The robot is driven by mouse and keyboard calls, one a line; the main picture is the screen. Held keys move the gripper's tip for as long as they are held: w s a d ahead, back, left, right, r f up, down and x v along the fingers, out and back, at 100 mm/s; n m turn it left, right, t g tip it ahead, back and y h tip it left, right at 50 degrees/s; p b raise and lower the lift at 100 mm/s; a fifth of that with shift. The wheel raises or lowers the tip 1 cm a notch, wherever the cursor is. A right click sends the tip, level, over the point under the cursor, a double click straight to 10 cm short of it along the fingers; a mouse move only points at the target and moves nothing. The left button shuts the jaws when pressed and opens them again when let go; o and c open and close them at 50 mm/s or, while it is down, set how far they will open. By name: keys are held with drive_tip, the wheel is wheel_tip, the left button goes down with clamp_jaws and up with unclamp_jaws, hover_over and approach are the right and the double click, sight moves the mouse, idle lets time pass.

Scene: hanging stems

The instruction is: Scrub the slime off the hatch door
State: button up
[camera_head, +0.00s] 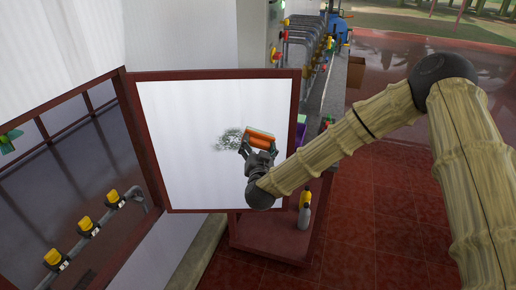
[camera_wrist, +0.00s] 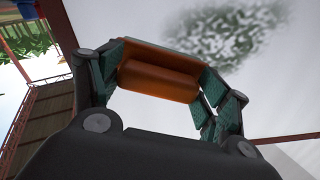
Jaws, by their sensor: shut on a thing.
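The hatch door (camera_head: 185,150) is a white panel in a dark red frame, standing open. A speckled grey-green slime patch (camera_head: 228,139) is on its white face, right of the middle. The patch also shows at the top of the wrist view (camera_wrist: 215,32). My gripper (camera_head: 260,143) is shut on an orange scrubber (camera_head: 261,137) with a pale and greenish side. In the wrist view the scrubber (camera_wrist: 158,72) sits between both finger pads. It is just right of the patch in the head view. I cannot tell whether it touches the door.
A dark red table (camera_head: 265,240) stands below and behind the door, with a spray bottle (camera_head: 304,210) on it. Pipes with yellow valves (camera_head: 88,227) run at the lower left. Red tiled floor (camera_head: 390,215) is open at the right.

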drive_tip(key=shift+w, duration=0.15)
drive_tip(key=shift+a, duration=1.6)
drive_tip(key=shift+s+a+b, duration=0.15)
drive_tip(key=shift+a+b, duration=0.4)
drive_tip(key=shift+a, duration=3.2)
drive_tip(key=shift+s+a+b, duration=0.1)
drive_tip(key=shift+a+b, duration=0.45)
drive_tip(key=shift+a, duration=3.2)
